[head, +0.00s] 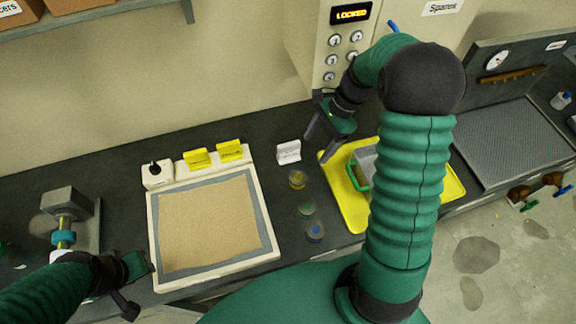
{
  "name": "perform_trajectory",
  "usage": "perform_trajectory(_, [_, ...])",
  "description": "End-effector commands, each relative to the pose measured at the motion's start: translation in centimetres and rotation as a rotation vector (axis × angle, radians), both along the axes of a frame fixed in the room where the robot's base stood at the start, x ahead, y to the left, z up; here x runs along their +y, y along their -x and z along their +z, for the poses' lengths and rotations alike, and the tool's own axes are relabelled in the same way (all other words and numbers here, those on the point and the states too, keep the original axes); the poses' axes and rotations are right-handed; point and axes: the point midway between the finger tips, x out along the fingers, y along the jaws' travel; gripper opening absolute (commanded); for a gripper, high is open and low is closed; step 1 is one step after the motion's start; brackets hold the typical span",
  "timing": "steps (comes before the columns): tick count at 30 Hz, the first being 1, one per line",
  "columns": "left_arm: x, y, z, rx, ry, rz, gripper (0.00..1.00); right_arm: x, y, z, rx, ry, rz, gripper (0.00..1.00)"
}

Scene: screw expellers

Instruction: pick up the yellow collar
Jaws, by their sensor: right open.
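A small round piece with yellow on it (297,179), which looks like the yellow collar, sits on the dark counter between the framed tan mat and the yellow tray. Similar round pieces with green (307,208) and blue (315,231) lie in a row in front of it. My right gripper (321,138) is open and empty, above the back of the counter, up and to the right of the yellow piece and apart from it. My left gripper (133,285) is low at the left, near the front left corner of the mat's frame; its jaws are unclear.
The yellow tray (350,208) holds a green-handled container (360,170), partly behind my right arm. A white block (288,152) stands behind the yellow piece. A framed tan mat (210,225) carries two yellow brackets (197,158). A grey machine (70,203) stands left.

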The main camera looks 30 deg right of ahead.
Motion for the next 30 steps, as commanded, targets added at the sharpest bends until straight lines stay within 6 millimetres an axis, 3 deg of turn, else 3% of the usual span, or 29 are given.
perform_trajectory(9, [0.0, 0.0, 0.1, 0.000, 0.000, 0.001, 0.36, 3.5, -0.9, -7.9, 0.012, 0.000, 0.008, 0.72])
perform_trajectory(16, [0.0, 0.0, 0.5, 0.000, 0.000, 0.001, 0.36, 4.8, -0.8, -10.1, 0.009, 0.003, 0.010, 0.72])
perform_trajectory(22, [0.0, 0.0, 1.0, -0.001, 0.000, 0.001, 0.36, 6.5, -0.8, -13.3, 0.009, 0.004, 0.011, 0.72])
perform_trajectory(30, [0.0, 0.0, 0.9, 0.000, 0.000, 0.001, 0.36, 6.6, -1.0, -14.0, 0.007, 0.005, 0.010, 0.72])
